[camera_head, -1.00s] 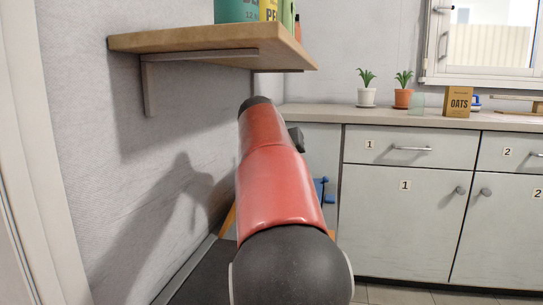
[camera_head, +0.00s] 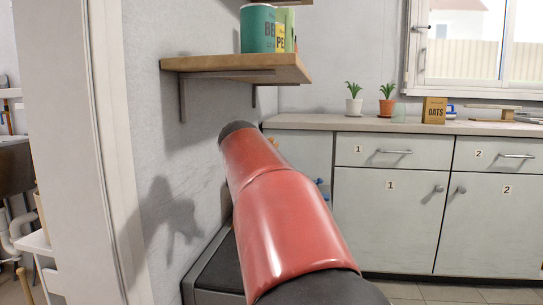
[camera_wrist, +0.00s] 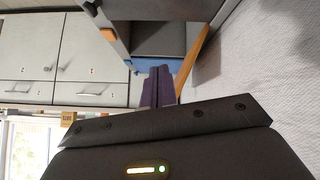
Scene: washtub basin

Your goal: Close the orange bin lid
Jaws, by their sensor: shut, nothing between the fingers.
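An orange strip (camera_wrist: 193,62) shows in the wrist view, slanting along the wall beyond my fingers. It may be the edge of the orange bin lid, but I cannot tell. A smaller orange piece (camera_wrist: 108,34) sits on a grey body at the top of that view. Blue parts (camera_wrist: 143,66) lie just beyond the fingertips. My gripper (camera_wrist: 158,72) shows purple fingers, shut together with nothing between them, apart from the orange strip. In the head view my red arm hides my gripper and most of the corner behind it; a blue bit (camera_head: 322,189) shows beside the arm.
A dark grey box (camera_head: 208,270) stands against the left wall. A wooden shelf (camera_head: 235,66) with cans (camera_head: 258,28) overhangs it. Cabinets (camera_head: 400,220) with a counter (camera_head: 350,124) stand at the right. A door frame (camera_head: 75,150) is at the left. Floor shows at lower right.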

